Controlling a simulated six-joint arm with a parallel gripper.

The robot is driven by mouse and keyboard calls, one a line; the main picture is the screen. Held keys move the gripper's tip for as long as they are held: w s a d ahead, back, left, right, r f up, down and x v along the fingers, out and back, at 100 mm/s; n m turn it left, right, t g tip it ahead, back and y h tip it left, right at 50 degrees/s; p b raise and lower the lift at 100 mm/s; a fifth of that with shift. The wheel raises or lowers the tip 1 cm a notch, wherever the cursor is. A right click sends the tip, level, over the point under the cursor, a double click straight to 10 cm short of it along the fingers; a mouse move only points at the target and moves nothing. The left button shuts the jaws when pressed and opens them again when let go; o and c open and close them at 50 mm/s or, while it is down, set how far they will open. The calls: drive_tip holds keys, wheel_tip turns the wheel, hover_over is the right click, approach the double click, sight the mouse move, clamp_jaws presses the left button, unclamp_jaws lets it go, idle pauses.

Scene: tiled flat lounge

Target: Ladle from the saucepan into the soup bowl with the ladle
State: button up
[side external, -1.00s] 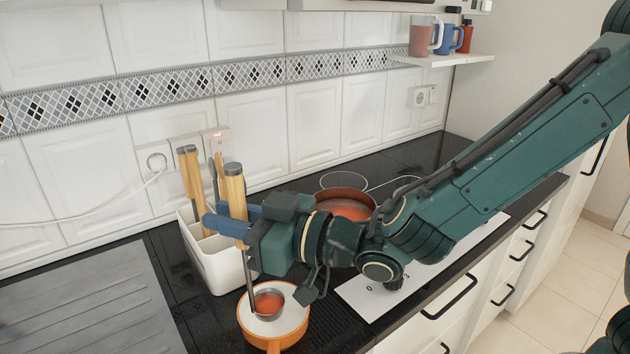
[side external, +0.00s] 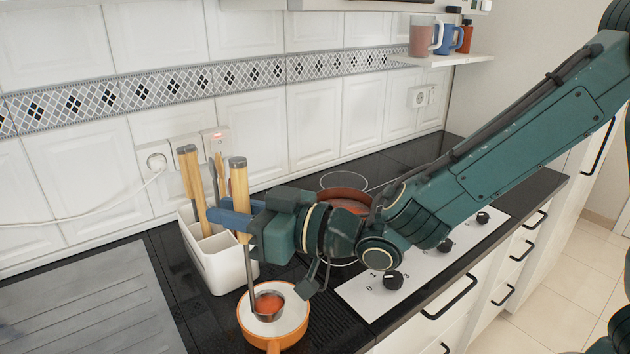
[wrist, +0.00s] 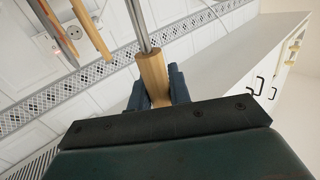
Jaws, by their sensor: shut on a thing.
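My gripper (side external: 240,218) is shut on the wooden handle of the ladle (side external: 239,190). The handle also shows between the fingers in the wrist view (wrist: 154,78). The ladle stands nearly upright, and its steel cup holds orange-red soup. The cup is at the soup bowl (side external: 297,325), which is orange outside and white inside; I cannot tell whether it touches the bowl. The saucepan (side external: 343,193), reddish-brown with orange-red contents, stands on the hob behind my wrist and is partly hidden by it.
A white utensil holder (side external: 222,266) with wooden-handled tools stands just left of the ladle. A grey ridged drainer (side external: 85,300) lies at the left. Hob knobs (side external: 393,281) line the front right. Mugs (side external: 441,38) stand on a wall shelf.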

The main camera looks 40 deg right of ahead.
drive_tip(key=shift+w+d+f+m+g, duration=1.1)
drive_tip(key=shift+w+d+f+m, duration=0.5)
drive_tip(key=shift+w+d+m, duration=2.6)
drive_tip(key=w+d+f+m+g, duration=0.1)
drive_tip(key=w+d+f+m, duration=0.1)
drive_tip(key=f, duration=0.3)
drive_tip(key=w+d+f+m+g+y, duration=0.1)
drive_tip(key=w+d+f+m, duration=0.1)
drive_tip(key=w+f, duration=0.2)
drive_tip(key=shift+f, duration=0.5)
idle(2.9)
